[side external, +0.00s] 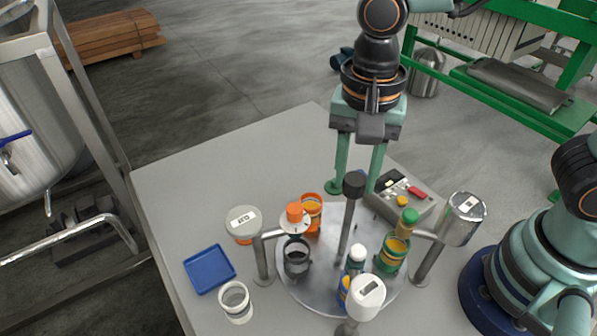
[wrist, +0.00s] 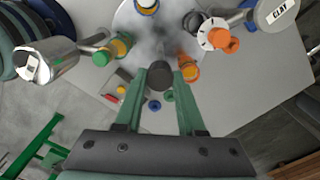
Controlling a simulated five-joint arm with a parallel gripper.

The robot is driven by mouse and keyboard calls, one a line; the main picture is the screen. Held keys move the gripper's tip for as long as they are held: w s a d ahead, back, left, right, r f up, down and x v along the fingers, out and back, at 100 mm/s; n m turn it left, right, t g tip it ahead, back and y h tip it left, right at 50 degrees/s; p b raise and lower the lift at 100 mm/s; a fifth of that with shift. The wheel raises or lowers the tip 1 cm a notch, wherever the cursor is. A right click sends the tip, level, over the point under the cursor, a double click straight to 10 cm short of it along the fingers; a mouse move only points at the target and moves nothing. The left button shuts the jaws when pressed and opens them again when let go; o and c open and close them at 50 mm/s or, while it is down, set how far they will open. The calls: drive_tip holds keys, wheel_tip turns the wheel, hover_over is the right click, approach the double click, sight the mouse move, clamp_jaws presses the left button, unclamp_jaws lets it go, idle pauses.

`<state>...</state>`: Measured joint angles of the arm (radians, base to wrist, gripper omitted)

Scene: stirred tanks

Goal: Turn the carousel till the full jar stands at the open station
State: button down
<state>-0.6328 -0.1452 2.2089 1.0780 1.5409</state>
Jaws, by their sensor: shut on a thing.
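The carousel (side external: 335,285) is a round grey disc on the table. A tall dark post rises from it, topped by a black knob (side external: 354,186). My gripper (side external: 356,180) is shut on this knob, with one finger on each side; the knob (wrist: 160,76) shows between the fingers in the wrist view. On the disc stand an orange jar (side external: 312,208), a green jar (side external: 390,256) and a blue jar (side external: 344,290), each with yellow-orange showing. A dark grey jar (side external: 297,258) looks empty, near the orange-capped station (side external: 295,214). I cannot tell fill levels exactly.
Stations stand around the disc: a CLAY canister (side external: 243,223) left, a metal canister (side external: 464,218) right, a white-topped one (side external: 367,292) in front. A blue tray (side external: 209,269) and white cup (side external: 236,302) lie left. A button box (side external: 405,197) sits behind right.

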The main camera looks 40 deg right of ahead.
drive_tip(key=shift+r+m, duration=0.1)
drive_tip(key=shift+m, duration=0.3)
idle(0.4)
drive_tip(key=c, duration=0.5)
unclamp_jaws()
wheel_tip(320, 180, up, 12)
drive_tip(key=w+d+f+n+t, duration=0.2)
drive_tip(key=d+n, duration=0.3)
drive_tip(key=d, duration=0.4)
drive_tip(key=w+d+f+n+t, duration=0.2)
drive_tip(key=d+n, duration=0.4)
drive_tip(key=d, duration=0.3)
drive_tip(key=shift+f+t, duration=0.8)
drive_tip(key=shift+f, duration=0.15)
